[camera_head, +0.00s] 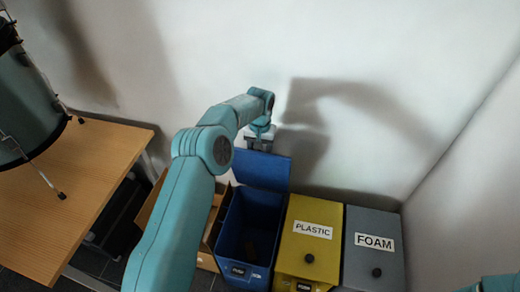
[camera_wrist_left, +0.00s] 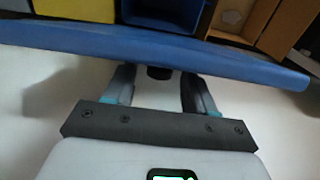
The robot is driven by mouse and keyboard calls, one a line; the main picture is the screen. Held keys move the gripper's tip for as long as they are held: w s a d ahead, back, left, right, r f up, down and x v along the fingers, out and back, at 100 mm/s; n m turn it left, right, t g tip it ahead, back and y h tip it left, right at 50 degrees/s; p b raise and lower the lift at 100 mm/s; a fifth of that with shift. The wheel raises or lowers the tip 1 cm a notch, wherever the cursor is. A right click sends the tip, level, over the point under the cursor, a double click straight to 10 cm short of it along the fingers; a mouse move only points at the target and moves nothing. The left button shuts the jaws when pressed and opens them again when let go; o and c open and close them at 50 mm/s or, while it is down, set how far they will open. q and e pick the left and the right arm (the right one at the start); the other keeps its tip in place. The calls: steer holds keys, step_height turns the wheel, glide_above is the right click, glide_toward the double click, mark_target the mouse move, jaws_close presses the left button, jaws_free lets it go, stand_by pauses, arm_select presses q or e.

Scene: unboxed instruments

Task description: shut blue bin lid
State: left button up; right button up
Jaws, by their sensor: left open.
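The blue bin (camera_head: 272,225) stands open on the floor, with its blue lid (camera_head: 265,170) raised nearly upright at the wall side. My left gripper (camera_head: 260,146) is open at the lid's top edge, on the wall side. In the left wrist view the lid (camera_wrist_left: 230,62) crosses in front of the two fingers (camera_wrist_left: 160,92). A dark round knob (camera_wrist_left: 158,73) shows at the lid between the fingertips, with no clear grip on it. Whether a finger touches the lid is hard to tell. My right gripper is out of view.
A yellow PLASTIC bin (camera_head: 311,240) and a grey FOAM bin (camera_head: 374,250) stand shut to the right. An open cardboard box (camera_head: 206,262) is at the left. A wooden table (camera_head: 75,190) carries a large teal instrument (camera_head: 25,105). Walls are close behind and right.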

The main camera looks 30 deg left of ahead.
arm_select(q)
steer(key=shift+f, duration=0.25)
jaws_close()
